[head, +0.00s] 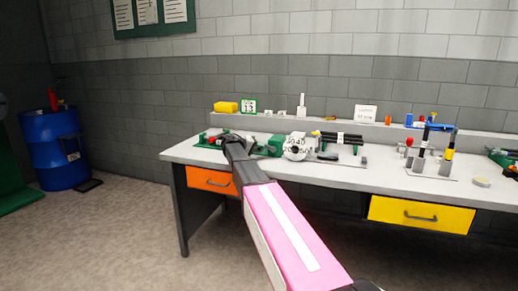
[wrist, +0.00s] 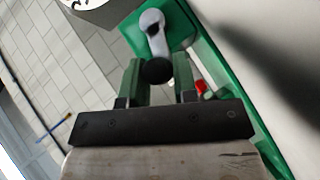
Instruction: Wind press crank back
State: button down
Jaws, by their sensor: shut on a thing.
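The press crank shows in the wrist view as a light grey arm (wrist: 152,25) with a round black knob (wrist: 157,71), mounted on a green machine body (wrist: 172,22). My gripper (wrist: 157,74) has its two green fingers on either side of the knob and is shut on it. In the head view the green press (head: 270,145) with a white marked dial (head: 297,148) stands at the left part of the bench. My gripper reaches its left end there, and my arm hides the crank.
The grey bench (head: 350,174) has an orange drawer (head: 211,181) and a yellow drawer (head: 421,214). A tool stand (head: 435,165) is right of the press. A shelf (head: 345,126) with small items runs behind. A blue barrel (head: 62,150) stands at far left.

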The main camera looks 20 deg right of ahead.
jog(key=shift+s+f, duration=0.1)
jog(key=shift+s, duration=0.05)
jog(key=c, duration=0.9)
grip_release()
jog(key=shift+d, duration=0.1)
jog(key=v, duration=1)
jog(key=shift+a, duration=0.4)
